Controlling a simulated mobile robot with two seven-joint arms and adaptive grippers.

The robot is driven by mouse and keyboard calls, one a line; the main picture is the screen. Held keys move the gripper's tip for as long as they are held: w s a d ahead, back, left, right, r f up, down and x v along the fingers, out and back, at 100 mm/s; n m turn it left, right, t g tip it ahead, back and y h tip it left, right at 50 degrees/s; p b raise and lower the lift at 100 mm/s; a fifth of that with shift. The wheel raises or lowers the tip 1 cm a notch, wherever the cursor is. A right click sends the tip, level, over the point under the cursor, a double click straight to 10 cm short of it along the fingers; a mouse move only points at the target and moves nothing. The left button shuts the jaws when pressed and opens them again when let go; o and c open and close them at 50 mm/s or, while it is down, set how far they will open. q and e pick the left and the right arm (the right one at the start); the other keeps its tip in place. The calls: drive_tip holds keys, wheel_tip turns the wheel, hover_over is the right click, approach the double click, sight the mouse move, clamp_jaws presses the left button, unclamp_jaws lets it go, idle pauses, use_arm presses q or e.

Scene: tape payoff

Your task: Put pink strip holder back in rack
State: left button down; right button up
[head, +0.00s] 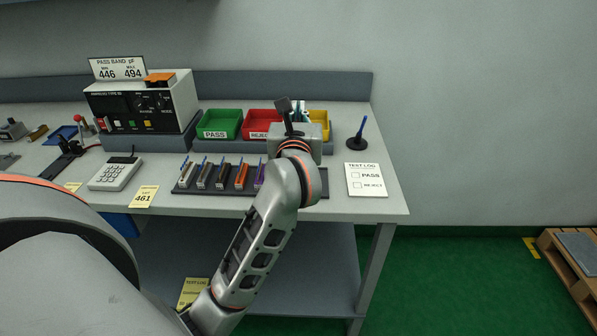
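A dark rack (221,192) lies along the front of the bench and holds several strip holders in a row, with grey, brown and orange ones and a purple holder (259,175) at the right of those showing. My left arm covers the rack's right part. I cannot make out a pink strip holder. My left gripper (292,108) is above the bench, behind the rack and in front of the bins. It faces away, so its fingertips and anything between them are unclear. My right gripper is not in view.
Green PASS (221,124), red REJECT (257,122) and yellow (321,118) bins stand behind the rack. A test log card (366,180) and a pen stand (357,143) are at right. A calculator (115,173) and a meter (141,105) are at left.

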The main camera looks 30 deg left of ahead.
use_arm(q)
wheel_tip(320, 180, down, 14)
drive_tip(key=b, duration=0.3)
drive_tip(key=shift+f, duration=0.35)
drive_tip(key=shift+f+b, duration=0.2)
drive_tip(key=shift+b, duration=0.15)
drive_tip(key=c, duration=2.3)
unclamp_jaws()
